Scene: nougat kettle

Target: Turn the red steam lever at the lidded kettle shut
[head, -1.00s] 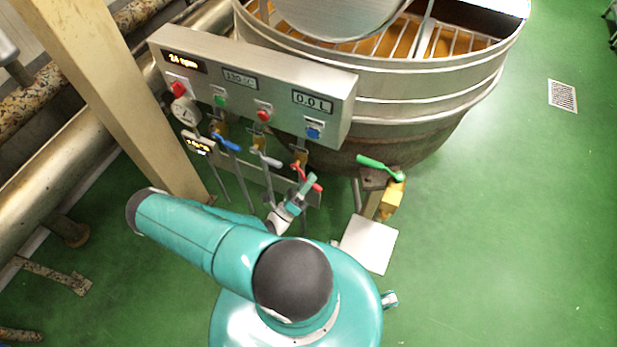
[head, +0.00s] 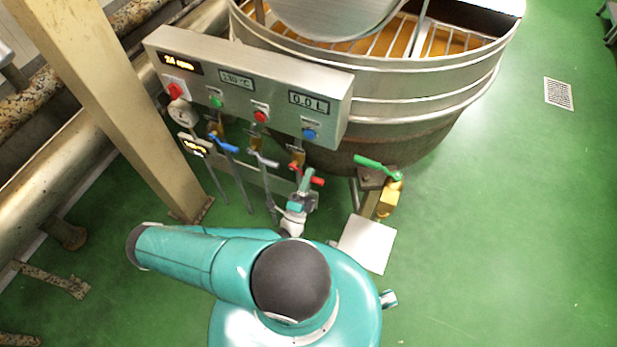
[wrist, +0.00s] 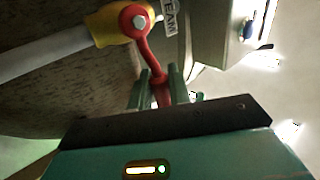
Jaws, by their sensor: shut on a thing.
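The red steam lever (head: 317,181) is at the right end of the row of levers under the control panel, in front of the kettle (head: 420,82). In the wrist view the red lever (wrist: 149,50) runs from its round pivot on a yellow valve body (wrist: 108,25) down between my fingers. A partly hidden label there reads "TEAM". My gripper (wrist: 161,90) is shut on the lever's free end. In the head view my gripper (head: 304,186) covers part of the lever. The kettle's lid (head: 330,14) is cut off by the top edge.
A blue lever (head: 224,144) and a grey lever (head: 264,159) stand left of the red one. A green-handled valve (head: 378,168) and a pale plate (head: 367,243) are at right. The panel (head: 245,85) overhangs the levers. A beige post (head: 120,95) rises left.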

